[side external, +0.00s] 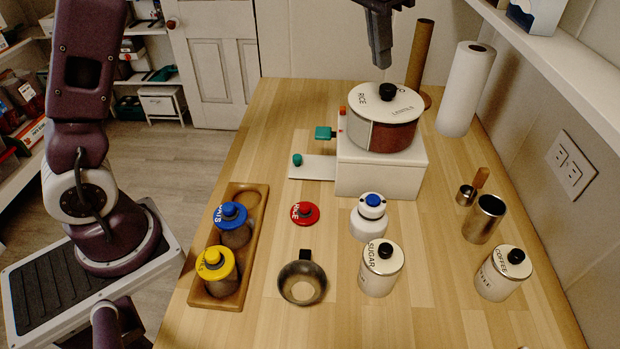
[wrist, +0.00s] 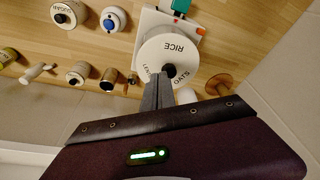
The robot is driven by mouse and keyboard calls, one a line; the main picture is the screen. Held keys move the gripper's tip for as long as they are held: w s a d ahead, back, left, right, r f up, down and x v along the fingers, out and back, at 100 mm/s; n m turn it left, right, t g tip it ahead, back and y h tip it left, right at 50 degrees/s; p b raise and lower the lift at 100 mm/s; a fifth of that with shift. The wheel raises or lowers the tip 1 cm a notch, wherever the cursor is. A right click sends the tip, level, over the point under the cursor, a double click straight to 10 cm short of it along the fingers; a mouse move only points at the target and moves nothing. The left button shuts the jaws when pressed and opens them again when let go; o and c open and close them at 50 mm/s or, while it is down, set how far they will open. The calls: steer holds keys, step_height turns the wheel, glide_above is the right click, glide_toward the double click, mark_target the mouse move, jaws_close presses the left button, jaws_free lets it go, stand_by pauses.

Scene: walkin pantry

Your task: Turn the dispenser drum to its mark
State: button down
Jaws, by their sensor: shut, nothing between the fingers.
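The dispenser drum (side external: 378,136) has a white lid lettered RICE, a second word too small to read surely, and a black centre knob (side external: 387,91). Its side shows a pale section and a reddish-brown section. It sits on a white base (side external: 378,180) with a small orange-red piece (side external: 342,111) at its left edge, beside a teal block (side external: 325,133). My gripper (side external: 382,64) is shut and empty just above the knob, seemingly apart from it. In the wrist view the shut fingers (wrist: 158,94) reach toward the knob and lid (wrist: 160,48).
A paper roll (side external: 464,90) and brown post (side external: 422,60) stand behind the drum. A sugar canister (side external: 380,270), coffee canister (side external: 500,275), metal cup (side external: 484,220) and wooden rack (side external: 255,250) with jars stand in front. A shelf (side external: 560,60) overhangs the right side.

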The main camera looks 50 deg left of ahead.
mark_target(381, 105)
steer(key=a+f, duration=0.1)
steer(key=f, duration=0.3)
steer(key=w+a+f, duration=0.1)
steer(key=f, duration=0.1)
steer(key=shift+w+a, duration=0.1)
steer(key=shift+a, duration=0.2)
steer(key=shift+d, duration=0.4)
stand_by(0.6)
steer(key=shift+s+d, duration=0.25)
steer(key=shift+d, duration=0.45)
steer(key=shift+d, duration=0.15)
